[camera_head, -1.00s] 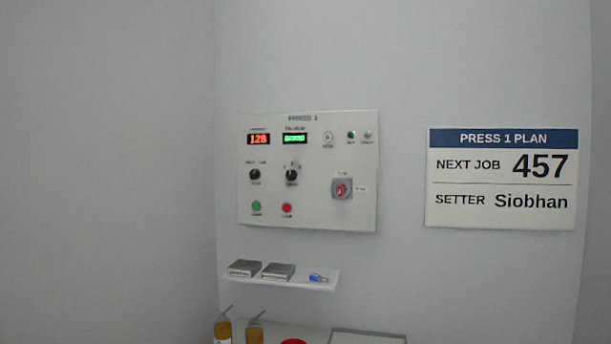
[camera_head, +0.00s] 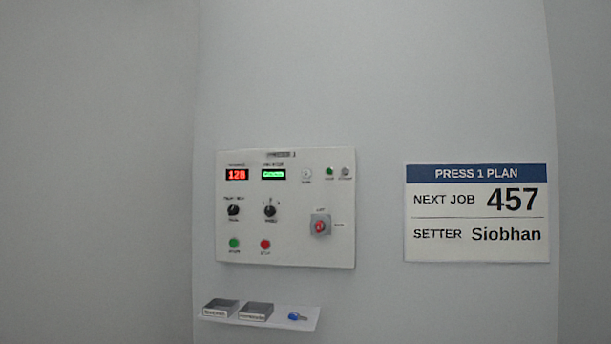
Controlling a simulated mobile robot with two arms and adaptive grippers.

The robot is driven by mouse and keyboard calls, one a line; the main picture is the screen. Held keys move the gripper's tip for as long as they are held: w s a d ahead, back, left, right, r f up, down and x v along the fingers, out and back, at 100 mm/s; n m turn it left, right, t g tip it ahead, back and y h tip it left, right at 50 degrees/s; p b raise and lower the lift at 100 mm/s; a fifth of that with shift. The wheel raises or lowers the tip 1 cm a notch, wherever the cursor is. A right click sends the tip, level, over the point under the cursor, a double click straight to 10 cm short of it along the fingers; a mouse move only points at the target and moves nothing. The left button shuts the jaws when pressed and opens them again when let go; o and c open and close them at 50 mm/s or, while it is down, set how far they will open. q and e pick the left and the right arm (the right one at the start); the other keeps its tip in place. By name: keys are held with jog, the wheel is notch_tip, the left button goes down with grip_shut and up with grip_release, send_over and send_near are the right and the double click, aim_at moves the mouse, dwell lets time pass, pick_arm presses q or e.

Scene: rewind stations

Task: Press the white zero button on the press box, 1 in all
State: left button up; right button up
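The press box is a pale panel (camera_head: 300,235) on the wall left of centre in the head view. Its white zero button (camera_head: 306,173) is a small round button in the upper row, right of the green display (camera_head: 273,174). A red display (camera_head: 236,175) reads 128. Below are two black knobs, a green button (camera_head: 234,243), a red button (camera_head: 265,244) and a red rotary switch (camera_head: 320,226) on a grey plate. Neither of my grippers is in view, and nothing covers the panel.
A white shelf (camera_head: 308,318) below the panel holds two dark boxes (camera_head: 256,311) and a blue key-like item (camera_head: 297,316). A sign (camera_head: 476,213) to the right reads PRESS 1 PLAN, NEXT JOB 457, SETTER Siobhan.

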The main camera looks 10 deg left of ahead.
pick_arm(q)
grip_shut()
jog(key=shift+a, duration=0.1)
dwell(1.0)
